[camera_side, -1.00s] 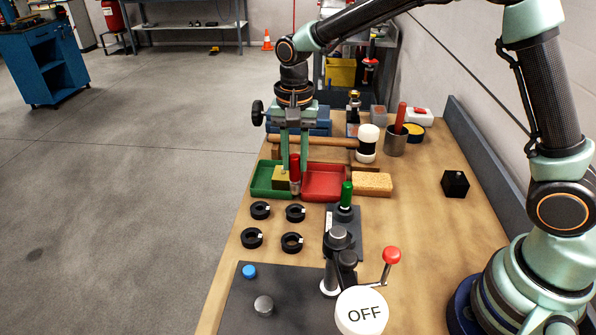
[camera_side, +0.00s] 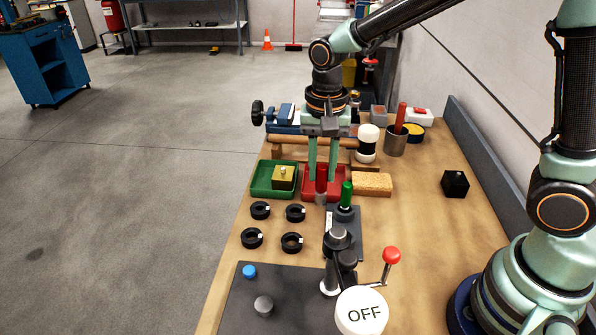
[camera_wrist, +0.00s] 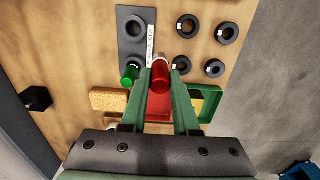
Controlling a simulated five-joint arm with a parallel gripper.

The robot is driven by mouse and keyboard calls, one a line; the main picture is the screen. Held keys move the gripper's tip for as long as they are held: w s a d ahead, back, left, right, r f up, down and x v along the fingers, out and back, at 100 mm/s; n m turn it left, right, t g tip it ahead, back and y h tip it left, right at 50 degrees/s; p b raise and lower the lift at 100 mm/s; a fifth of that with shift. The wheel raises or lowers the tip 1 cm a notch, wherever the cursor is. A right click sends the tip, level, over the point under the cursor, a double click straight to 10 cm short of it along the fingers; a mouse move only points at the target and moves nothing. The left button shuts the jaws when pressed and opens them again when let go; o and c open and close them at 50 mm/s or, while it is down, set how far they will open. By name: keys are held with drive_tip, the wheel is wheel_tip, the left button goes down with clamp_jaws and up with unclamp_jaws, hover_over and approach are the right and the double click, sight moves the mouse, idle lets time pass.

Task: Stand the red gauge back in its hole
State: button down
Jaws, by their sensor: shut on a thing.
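My gripper (camera_side: 322,182) is shut on the red gauge (camera_side: 321,178), which hangs upright with its grey lower end down, in front of the red tray. In the wrist view the red gauge (camera_wrist: 160,78) is between my two fingertips (camera_wrist: 162,72). The dark gauge block (camera_side: 352,245) is to the right and nearer the side camera, with the green gauge (camera_side: 346,194) upright in its far end. The block also shows in the wrist view (camera_wrist: 128,48) with a white label strip.
Several black rings (camera_side: 260,210) lie left of the block. The green tray (camera_side: 262,180) holds a brass block; the red tray (camera_side: 309,194) and a sponge (camera_side: 372,183) are beside it. A lever post (camera_side: 338,240) with a red knob hides part of the gauge block.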

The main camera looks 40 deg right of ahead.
drive_tip(key=s+d, duration=0.1)
drive_tip(key=s, duration=0.5)
drive_tip(key=shift+s+d+f, duration=0.2)
drive_tip(key=shift+s+f, duration=0.05)
drive_tip(key=shift+f, duration=0.15)
drive_tip(key=shift+f, duration=1.4)
drive_tip(key=shift+f, duration=0.35)
drive_tip(key=shift+f, duration=0.7)
drive_tip(key=shift+f, duration=0.3)
drive_tip(key=shift+f, duration=0.55)
